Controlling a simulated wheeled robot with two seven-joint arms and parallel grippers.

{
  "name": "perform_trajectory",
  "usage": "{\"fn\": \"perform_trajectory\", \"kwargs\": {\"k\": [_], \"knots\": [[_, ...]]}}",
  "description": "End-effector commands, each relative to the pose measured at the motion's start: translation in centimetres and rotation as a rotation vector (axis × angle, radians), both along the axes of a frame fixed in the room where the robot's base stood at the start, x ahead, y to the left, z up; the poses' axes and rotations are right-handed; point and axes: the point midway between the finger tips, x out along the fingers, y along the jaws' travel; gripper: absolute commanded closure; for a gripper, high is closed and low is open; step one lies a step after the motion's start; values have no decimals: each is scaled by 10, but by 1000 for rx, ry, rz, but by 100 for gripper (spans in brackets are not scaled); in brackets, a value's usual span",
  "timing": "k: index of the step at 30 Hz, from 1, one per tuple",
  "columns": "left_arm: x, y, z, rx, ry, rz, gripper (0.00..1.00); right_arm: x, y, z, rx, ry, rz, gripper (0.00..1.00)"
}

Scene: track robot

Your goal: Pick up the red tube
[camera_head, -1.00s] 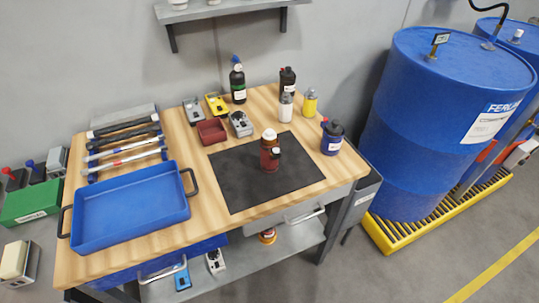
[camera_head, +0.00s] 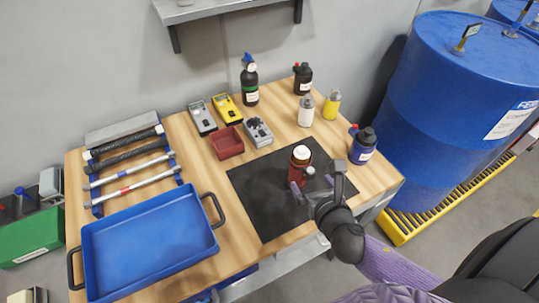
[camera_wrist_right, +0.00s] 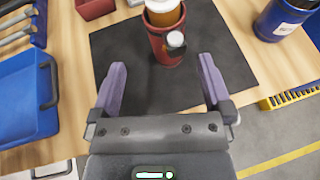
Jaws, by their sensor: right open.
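A red tube (camera_head: 299,174) stands upright on a black mat (camera_head: 262,205) on the wooden bench. An amber bottle with a white cap (camera_head: 301,153) shows at its top, and a small pale-capped part sticks out of its side. In the right wrist view the red tube (camera_wrist_right: 160,42) stands just beyond the fingertips, near the middle. My right gripper (camera_head: 318,181) is open and empty, low over the mat at the tube's near right side. Its purple fingers (camera_wrist_right: 162,66) are spread to either side of the tube's line. My left gripper is out of view.
A blue bottle (camera_head: 364,145) stands right of the mat, with white (camera_head: 306,110) and yellow (camera_head: 331,104) bottles behind. A red bin (camera_head: 227,144) and several meters are at the back. A blue tray (camera_head: 150,245) and a rack of rods fill the left.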

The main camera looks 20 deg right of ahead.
Motion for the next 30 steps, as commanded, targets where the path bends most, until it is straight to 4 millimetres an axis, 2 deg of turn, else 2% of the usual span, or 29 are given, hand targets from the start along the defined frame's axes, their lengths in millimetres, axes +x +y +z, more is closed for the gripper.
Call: {"fn": "perform_trajectory", "kwargs": {"k": [3,15,22,23,30], "knots": [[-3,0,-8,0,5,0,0,22,-4,-7,-20,-8,7,0],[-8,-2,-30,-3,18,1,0,84,-17,-35,-13,-5,6,0],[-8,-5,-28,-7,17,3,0,88,-17,-34,-12,-4,6,0],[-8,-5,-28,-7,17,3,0,88,-17,-34,-12,-4,6,2],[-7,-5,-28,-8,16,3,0,87,-17,-34,-11,-3,6,53]]}}
